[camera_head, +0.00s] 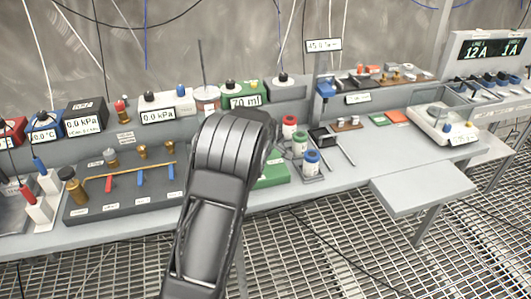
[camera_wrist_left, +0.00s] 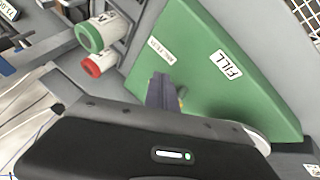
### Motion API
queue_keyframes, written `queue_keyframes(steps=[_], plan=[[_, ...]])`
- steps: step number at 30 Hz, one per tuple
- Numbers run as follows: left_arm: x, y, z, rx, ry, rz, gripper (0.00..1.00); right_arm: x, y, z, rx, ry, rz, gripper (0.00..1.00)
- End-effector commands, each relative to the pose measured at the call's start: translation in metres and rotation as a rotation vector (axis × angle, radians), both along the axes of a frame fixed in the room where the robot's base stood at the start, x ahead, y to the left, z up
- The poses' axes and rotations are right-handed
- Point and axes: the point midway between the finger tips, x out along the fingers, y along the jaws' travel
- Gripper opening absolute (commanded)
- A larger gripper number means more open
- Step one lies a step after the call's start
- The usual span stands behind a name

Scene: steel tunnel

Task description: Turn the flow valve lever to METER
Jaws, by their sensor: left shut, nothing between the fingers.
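A green panel (camera_wrist_left: 215,35) fills much of the left wrist view. It carries a white label reading FILL (camera_wrist_left: 226,64) and a second label (camera_wrist_left: 161,50) too blurred to read surely. My left gripper (camera_wrist_left: 164,88) is shut, with its fingers over the panel. A small brass-coloured part (camera_wrist_left: 182,92) shows beside the fingertips; I cannot tell if it is the lever or if they touch. In the head view my left arm covers the gripper and much of the green unit (camera_head: 272,174). No lever is clearly visible. My right gripper is not in view.
Red, green and blue-banded cylinders (camera_head: 300,145) stand right of the green unit. A dark manifold tray with brass fittings (camera_head: 120,190) lies to the left. The bench front (camera_head: 340,182) is clear to the right.

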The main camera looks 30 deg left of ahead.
Motion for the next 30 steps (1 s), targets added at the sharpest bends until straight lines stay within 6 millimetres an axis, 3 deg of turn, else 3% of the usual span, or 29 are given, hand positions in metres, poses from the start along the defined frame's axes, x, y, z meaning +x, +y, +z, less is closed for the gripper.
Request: queue_keyframes(steps=[23, 30], plan=[[0.003, 0.002, 0.003, 0.004, -0.008, 0.0, 0.0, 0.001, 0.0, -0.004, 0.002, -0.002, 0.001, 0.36], [0.002, 0.005, 0.017, 0.003, -0.01, 0.0, 0.0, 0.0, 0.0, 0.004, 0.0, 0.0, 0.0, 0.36]])
